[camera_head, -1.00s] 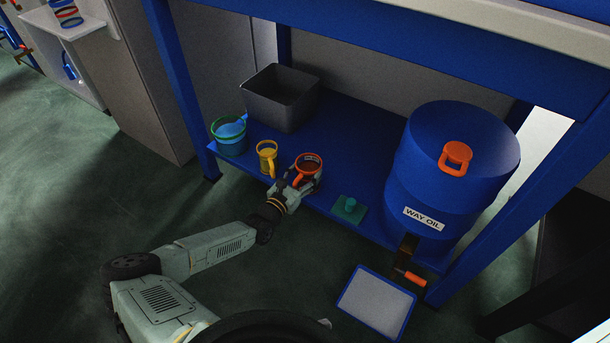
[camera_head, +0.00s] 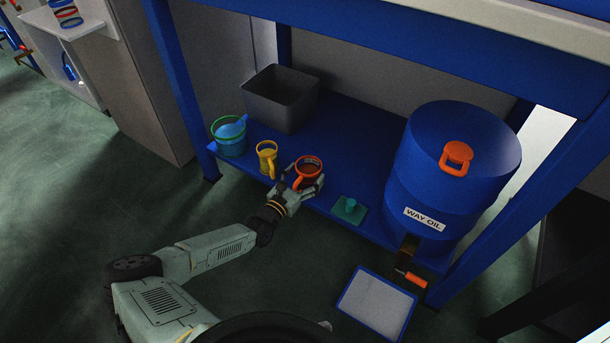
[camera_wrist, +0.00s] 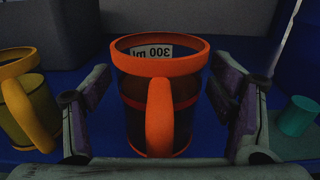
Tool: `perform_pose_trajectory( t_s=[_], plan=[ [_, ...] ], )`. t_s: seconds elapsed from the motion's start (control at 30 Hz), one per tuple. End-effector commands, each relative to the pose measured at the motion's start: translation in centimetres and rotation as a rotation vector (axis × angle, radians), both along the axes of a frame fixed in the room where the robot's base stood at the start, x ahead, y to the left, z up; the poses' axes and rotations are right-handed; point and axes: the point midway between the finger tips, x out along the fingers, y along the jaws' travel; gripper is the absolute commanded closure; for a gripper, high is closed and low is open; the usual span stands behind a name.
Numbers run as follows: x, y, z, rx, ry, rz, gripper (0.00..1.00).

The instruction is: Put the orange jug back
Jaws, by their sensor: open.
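The orange jug (camera_head: 309,167) stands upright on the blue lower shelf (camera_head: 352,140), near its front edge. It has an orange rim and handle, and a 300 ml label shows inside it. My gripper (camera_head: 304,186) is at the jug from the front. In the wrist view the jug (camera_wrist: 160,92) stands between the two fingers of my gripper (camera_wrist: 167,115), its handle facing the camera. The fingers are open, with a visible gap on each side of the jug.
A yellow jug (camera_head: 267,160) stands close left, with a green-rimmed container (camera_head: 229,137) beyond it. A grey bin (camera_head: 281,99) is behind. A teal knobbed piece (camera_head: 349,210) and the blue WAY OIL drum (camera_head: 441,185) are to the right. A tray (camera_head: 377,302) lies below the drum.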

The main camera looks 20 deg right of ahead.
Motion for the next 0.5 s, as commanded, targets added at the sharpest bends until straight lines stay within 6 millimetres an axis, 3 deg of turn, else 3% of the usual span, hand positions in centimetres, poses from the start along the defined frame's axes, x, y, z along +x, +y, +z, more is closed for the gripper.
perform_pose_trajectory(
  t_s=[0.27, 0.5],
  plan=[
    [-0.1, 0.3, 0.6, 0.000, 0.000, 0.001, 0.23],
    [-3.0, 4.1, 0.5, 0.001, 0.001, 0.002, 0.23]
  ],
)
